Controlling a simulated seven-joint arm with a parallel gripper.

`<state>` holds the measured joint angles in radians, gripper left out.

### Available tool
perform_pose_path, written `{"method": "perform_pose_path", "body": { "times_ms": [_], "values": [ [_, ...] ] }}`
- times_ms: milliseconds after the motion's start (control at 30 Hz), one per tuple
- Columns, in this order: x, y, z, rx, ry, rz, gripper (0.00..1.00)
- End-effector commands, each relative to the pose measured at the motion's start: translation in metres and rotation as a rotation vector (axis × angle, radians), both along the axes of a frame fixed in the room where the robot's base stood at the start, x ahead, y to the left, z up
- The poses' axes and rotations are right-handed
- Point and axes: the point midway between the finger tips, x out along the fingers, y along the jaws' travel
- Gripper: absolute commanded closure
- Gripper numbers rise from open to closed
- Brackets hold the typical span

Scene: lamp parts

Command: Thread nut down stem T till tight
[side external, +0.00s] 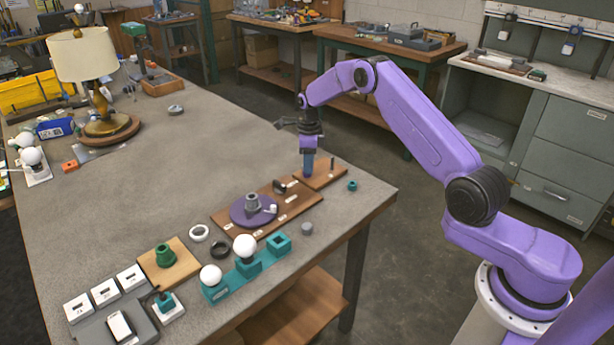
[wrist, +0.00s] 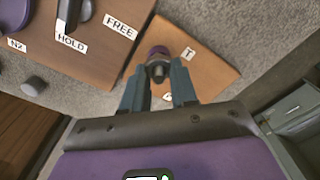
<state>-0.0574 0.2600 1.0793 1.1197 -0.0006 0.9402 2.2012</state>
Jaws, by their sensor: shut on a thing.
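My gripper (side external: 308,172) points down over the left part of a small wooden board (side external: 325,180) near the far right corner of the table. In the wrist view its two blue-grey fingers (wrist: 158,78) are closed on a small dark round part with purple behind it (wrist: 158,55), which I take to be the nut at stem T. The fingers hide much of it, so I cannot tell how far down the nut sits. The board (wrist: 205,75) carries a T label (wrist: 189,53). A thin dark post (side external: 332,163) stands on the board to the right of the fingers.
A longer wooden board (side external: 290,207) beside it bears a purple disc (side external: 240,212) and labels HOLD (wrist: 71,43) and FREE (wrist: 120,27). A teal nut-like piece (side external: 352,185) and a grey cylinder (side external: 307,228) lie near the table edge. A lamp (side external: 85,55) stands far left.

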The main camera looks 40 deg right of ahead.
Motion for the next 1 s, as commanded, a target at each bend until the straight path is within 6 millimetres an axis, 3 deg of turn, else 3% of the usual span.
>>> {"method": "perform_pose_path", "body": {
  "times_ms": [167,600,1000],
  "values": [
    [-0.0042,0.0018,-0.0053,0.002,0.015,-0.091,1.00],
    [-0.0052,0.0042,-0.0060,0.001,0.015,-0.563,1.00],
    [-0.0053,0.0045,-0.0061,0.000,0.016,-0.610,1.00]
  ]
}}
